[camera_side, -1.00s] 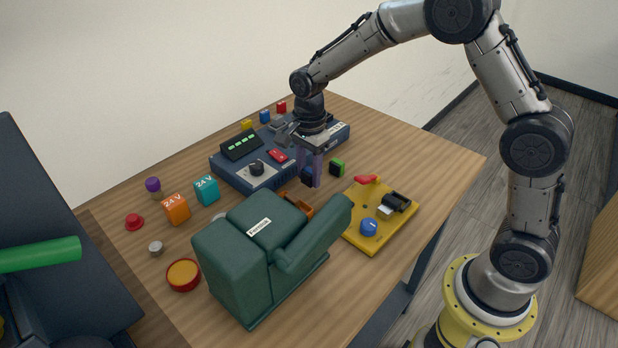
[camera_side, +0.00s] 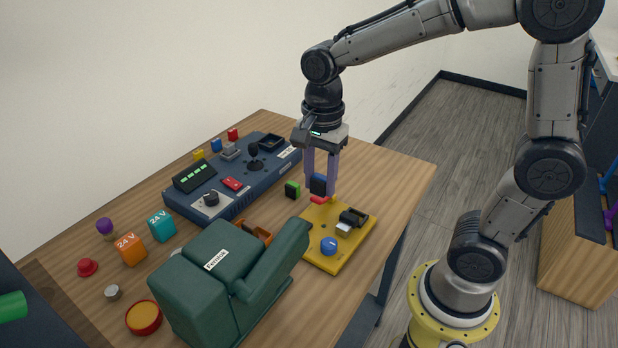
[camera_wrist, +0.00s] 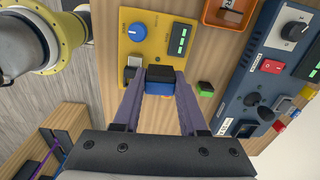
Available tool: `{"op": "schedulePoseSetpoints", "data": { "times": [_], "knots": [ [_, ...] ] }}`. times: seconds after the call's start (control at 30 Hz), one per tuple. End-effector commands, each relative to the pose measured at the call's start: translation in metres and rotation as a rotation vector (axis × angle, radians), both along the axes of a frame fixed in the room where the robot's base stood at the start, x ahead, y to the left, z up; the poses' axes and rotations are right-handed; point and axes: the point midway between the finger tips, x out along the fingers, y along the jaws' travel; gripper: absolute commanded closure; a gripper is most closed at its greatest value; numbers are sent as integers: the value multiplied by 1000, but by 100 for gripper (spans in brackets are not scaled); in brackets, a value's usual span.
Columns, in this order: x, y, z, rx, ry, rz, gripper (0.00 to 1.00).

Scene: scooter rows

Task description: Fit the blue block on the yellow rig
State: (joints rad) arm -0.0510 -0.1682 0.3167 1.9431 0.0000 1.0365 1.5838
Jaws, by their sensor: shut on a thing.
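The blue block (camera_wrist: 159,88) shows a black body with a blue face in the wrist view. In the side view the block (camera_side: 318,185) looks dark navy. My gripper (camera_side: 321,190) is shut on it, with the purple-grey fingers on its two sides, pointing down. The yellow rig (camera_side: 322,215) is a flat plate with a blue knob, a white switch with a black part, and a red piece at its far end. The block is held above or beside that far end. Its exact height is unclear. In the wrist view it hides part of the rig (camera_wrist: 156,53).
A black and green block (camera_side: 292,189) lies left of my gripper. A navy control panel (camera_side: 236,203) with a joystick and a knob stands behind it. A green armchair-like object (camera_side: 225,270) and an orange tray (camera_side: 252,230) are beside the rig. Bare table lies right of the rig.

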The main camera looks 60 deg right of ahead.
Motion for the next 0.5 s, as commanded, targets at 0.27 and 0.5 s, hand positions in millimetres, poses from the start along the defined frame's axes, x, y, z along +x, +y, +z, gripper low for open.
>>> {"op": "schedulePoseSetpoints", "data": {
  "times": [0.27, 0.5],
  "knots": [
    [-32, -49, -31, -1, 4, 21, 100],
    [-48, -73, -38, 0, 13, -69, 100]
  ]
}}
